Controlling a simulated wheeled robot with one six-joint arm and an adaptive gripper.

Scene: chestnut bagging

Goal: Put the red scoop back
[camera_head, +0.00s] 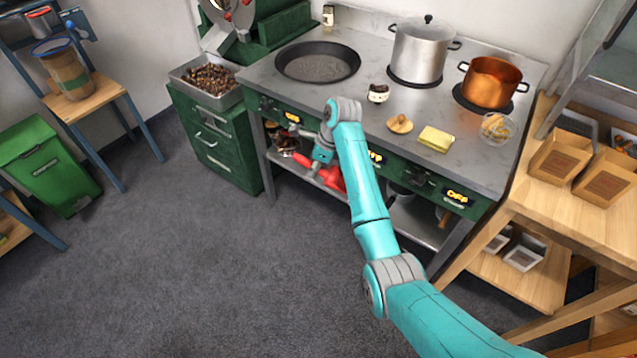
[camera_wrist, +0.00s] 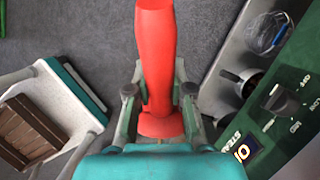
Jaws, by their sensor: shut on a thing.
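My gripper (camera_head: 320,163) is in front of the stove's lower shelf in the head view. It is shut on the red scoop (camera_head: 331,177), which lies across its fingers at about shelf height. In the wrist view, my gripper (camera_wrist: 158,105) has a finger on each side of the scoop's red handle (camera_wrist: 157,45). My arm hides part of the scoop and shelf in the head view, so I cannot tell whether the scoop touches the shelf.
The stove's lower shelf (camera_head: 413,222) is metal and holds pots. The green stove front with knobs is close on the right in the wrist view (camera_wrist: 290,125). A green drawer cabinet (camera_head: 215,140) with a chestnut tray (camera_head: 226,97) stands left. The grey floor (camera_head: 190,270) is clear.

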